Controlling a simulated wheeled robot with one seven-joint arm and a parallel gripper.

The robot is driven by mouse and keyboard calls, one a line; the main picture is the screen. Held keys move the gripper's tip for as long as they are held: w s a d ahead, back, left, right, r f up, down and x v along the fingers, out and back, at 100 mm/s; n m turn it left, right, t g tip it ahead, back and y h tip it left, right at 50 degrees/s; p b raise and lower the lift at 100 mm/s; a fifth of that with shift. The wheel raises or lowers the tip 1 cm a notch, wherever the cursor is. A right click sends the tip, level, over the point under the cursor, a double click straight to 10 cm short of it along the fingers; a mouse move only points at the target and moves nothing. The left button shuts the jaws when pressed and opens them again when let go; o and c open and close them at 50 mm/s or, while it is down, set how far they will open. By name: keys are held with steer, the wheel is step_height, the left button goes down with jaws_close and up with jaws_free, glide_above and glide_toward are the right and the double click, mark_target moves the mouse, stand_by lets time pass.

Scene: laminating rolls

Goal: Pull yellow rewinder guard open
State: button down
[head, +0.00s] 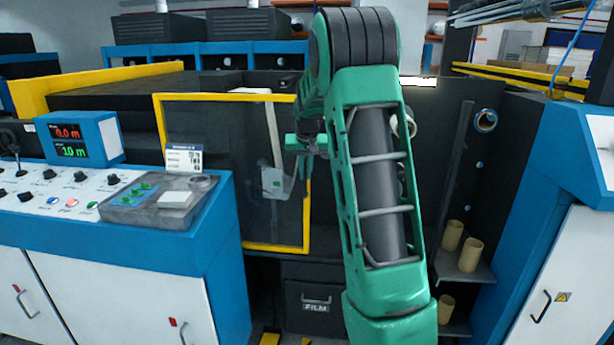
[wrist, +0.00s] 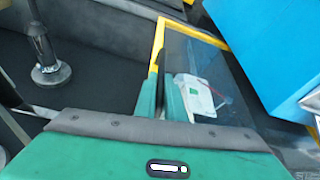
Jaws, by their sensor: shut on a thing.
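The rewinder guard (head: 228,96) is a clear panel in a yellow frame, standing upright in front of the dark machine in the head view. Its yellow frame also shows in the wrist view (wrist: 200,32), running up from my fingers and across to the right. My gripper (head: 303,144) is at the guard's right edge, in its upper half. In the wrist view my green fingers (wrist: 163,92) are shut on the guard's edge. The exact spot they hold is hidden between them. I cannot tell how far the guard stands open.
A blue control console (head: 150,235) with a display (head: 92,137) stands at the left, close to the guard. A blue and white cabinet (head: 570,230) is at the right. Cardboard cores (head: 470,254) stand on a shelf. A black FILM drawer (head: 314,306) is below the guard.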

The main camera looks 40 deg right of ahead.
steer(key=shift+w+a+r, duration=0.1)
steer(key=shift+w+a, duration=0.3)
steer(key=shift+w, duration=0.2)
steer(key=c, duration=1.8)
jaws_free()
steer(key=shift+c, duration=0.2)
steer(key=v, duration=1)
steer(key=shift+a+r, duration=0.2)
steer(key=shift+r, duration=0.05)
steer(key=shift+s, duration=0.1)
